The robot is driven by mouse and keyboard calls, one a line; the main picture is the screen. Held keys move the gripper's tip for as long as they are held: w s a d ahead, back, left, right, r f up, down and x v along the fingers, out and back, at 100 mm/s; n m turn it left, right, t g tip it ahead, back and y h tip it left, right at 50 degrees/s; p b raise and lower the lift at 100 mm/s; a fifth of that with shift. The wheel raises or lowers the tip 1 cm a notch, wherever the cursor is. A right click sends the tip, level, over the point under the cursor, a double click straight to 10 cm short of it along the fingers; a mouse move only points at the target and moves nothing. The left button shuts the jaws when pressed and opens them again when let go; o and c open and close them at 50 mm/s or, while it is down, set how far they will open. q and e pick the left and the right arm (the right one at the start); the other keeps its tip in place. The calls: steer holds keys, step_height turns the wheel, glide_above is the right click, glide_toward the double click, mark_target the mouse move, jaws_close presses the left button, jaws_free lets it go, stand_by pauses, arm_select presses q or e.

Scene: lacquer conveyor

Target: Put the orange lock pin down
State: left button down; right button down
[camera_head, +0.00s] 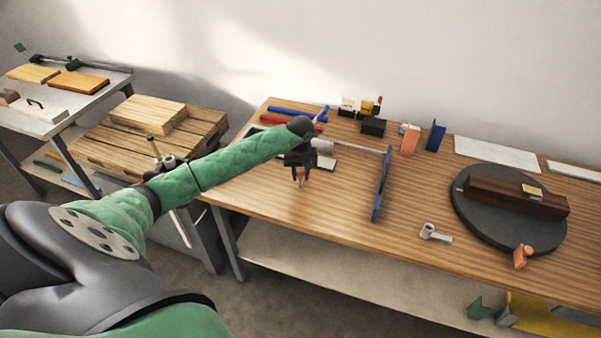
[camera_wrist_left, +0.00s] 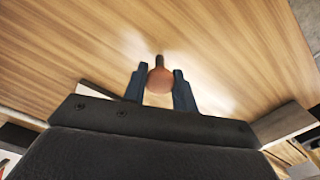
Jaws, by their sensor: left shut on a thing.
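My left gripper (camera_head: 300,178) points down over the left part of the wooden table (camera_head: 345,205). In the left wrist view, its two dark fingers (camera_wrist_left: 159,90) are shut on the orange lock pin (camera_wrist_left: 160,80), which has a round orange head and a dark, thin end. In the head view only a small bit of the pin shows below the fingertips. I cannot tell whether the pin touches the table top. My right gripper is not in view.
A blue upright frame (camera_head: 381,185) stands right of the gripper. A grey metal fitting (camera_head: 433,233) and a dark round turntable (camera_head: 470,215) with a brown beam (camera_head: 510,197) lie farther right. Small blocks and blue and red tools (camera_head: 290,119) line the back. Bare wood lies in front of the gripper.

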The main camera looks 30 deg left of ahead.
arm_select(q)
steer(key=shift+f, duration=0.1)
steer(key=c, duration=1.2)
jaws_free()
steer(key=shift+o, duration=0.4)
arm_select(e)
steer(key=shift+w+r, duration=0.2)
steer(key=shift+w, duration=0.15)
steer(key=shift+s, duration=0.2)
